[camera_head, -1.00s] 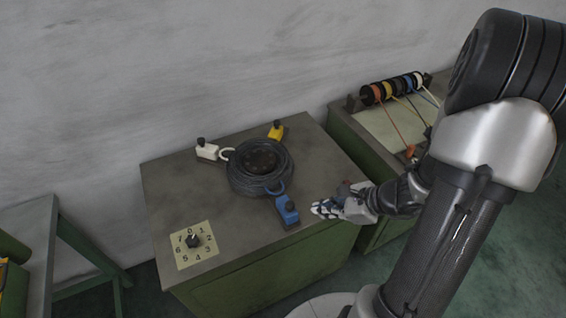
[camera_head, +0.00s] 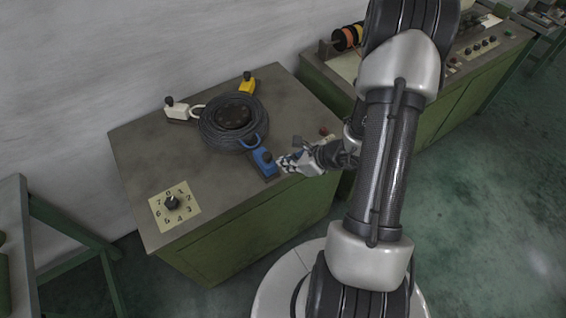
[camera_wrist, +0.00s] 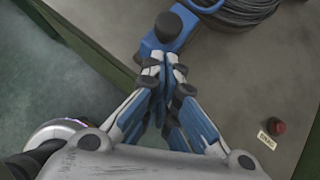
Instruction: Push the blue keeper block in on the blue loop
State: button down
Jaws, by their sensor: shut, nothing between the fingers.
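The blue keeper block (camera_head: 264,163) with a black knob on top sits near the front edge of the machine top. The blue loop (camera_head: 251,141) stands between it and the dark wire coil (camera_head: 234,122). My gripper (camera_head: 284,161) is shut and empty, its fingertips close to the block's right side. In the wrist view the block (camera_wrist: 164,40) is just beyond my closed fingertips (camera_wrist: 163,62), and the blue loop (camera_wrist: 207,5) shows at the top. I cannot tell whether the fingertips touch the block.
A white keeper block (camera_head: 178,112) and a yellow keeper block (camera_head: 247,86) stand around the coil. A numbered dial (camera_head: 172,203) is at the front left. A red button (camera_wrist: 279,125) shows in the wrist view. A second machine with spools (camera_head: 345,38) stands behind right.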

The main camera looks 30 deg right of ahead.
aim_at(264, 151)
jog(key=shift+w+a, duration=0.4)
jog(key=shift+w, duration=0.3)
jog(key=w+b, duration=0.1)
jog(key=w, duration=0.4)
jog(key=shift+w+a, duration=0.15)
jog(key=shift+w, duration=0.2)
jog(key=shift+r, duration=0.1)
